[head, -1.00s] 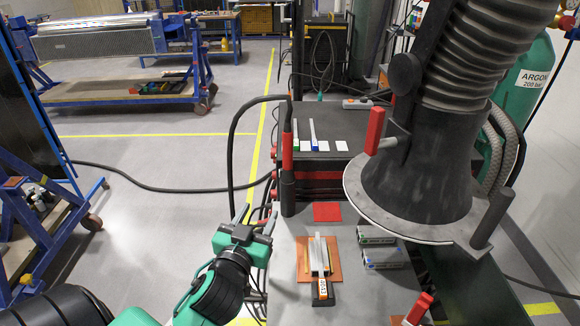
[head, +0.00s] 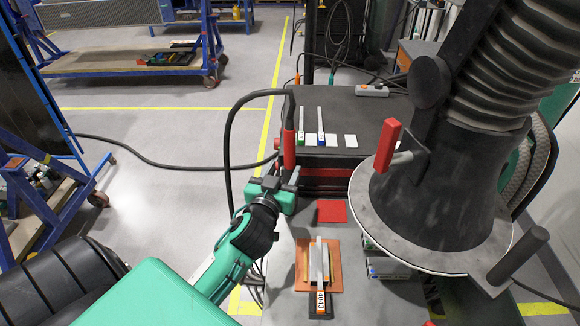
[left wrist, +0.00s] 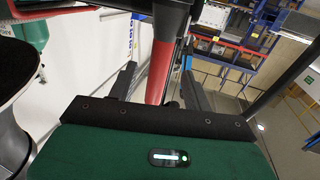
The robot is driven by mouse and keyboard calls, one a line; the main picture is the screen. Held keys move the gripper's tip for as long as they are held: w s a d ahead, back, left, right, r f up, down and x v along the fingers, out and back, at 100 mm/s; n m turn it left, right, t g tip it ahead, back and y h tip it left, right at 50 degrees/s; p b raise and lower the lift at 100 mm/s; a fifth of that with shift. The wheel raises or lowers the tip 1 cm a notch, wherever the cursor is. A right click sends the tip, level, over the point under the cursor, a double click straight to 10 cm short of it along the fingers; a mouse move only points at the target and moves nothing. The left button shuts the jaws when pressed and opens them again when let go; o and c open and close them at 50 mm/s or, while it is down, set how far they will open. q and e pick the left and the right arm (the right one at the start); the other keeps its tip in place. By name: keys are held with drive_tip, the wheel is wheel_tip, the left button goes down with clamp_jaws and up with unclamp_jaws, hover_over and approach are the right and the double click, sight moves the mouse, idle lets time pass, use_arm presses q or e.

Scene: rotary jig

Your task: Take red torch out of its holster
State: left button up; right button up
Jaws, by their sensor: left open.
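The red torch (head: 289,146) stands upright in its holster beside the dark bench, with a black cable looping from its top to the left. The holster is mostly hidden behind my gripper in the head view. My left gripper (head: 278,176) is open at the lower part of the torch. In the left wrist view the torch's red body (left wrist: 160,72) shows between the two spread fingers of the left gripper (left wrist: 160,84). I cannot tell whether either finger touches it. My right gripper is not in view.
A large black extraction hood (head: 430,190) with a pale round rim and red handle (head: 388,146) hangs at the right. An orange plate (head: 303,270) carrying a metal piece lies on the grey table. A red square (head: 331,211) lies behind it.

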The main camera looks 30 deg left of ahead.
sight(288, 160)
use_arm(q)
drive_tip(key=shift+w+a, duration=0.15)
drive_tip(key=shift+w, duration=0.25)
drive_tip(key=shift+w+a+r+p, duration=0.1)
drive_tip(key=shift+w+r+p, duration=0.1)
drive_tip(key=shift+w+p, duration=0.15)
drive_tip(key=p+x, duration=0.1)
drive_tip(key=x, duration=0.2)
drive_tip(key=shift+w+a+p, duration=0.1)
drive_tip(key=shift+w+p, duration=0.1)
drive_tip(key=shift+p, duration=0.15)
drive_tip(key=shift+w+a+f, duration=0.15)
drive_tip(key=shift+w+a, duration=0.05)
drive_tip(key=shift+w, duration=0.3)
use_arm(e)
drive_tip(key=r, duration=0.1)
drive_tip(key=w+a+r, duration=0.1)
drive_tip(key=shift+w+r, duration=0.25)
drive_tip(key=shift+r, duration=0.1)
use_arm(q)
drive_tip(key=shift+c, duration=0.7)
drive_tip(key=c, duration=0.9)
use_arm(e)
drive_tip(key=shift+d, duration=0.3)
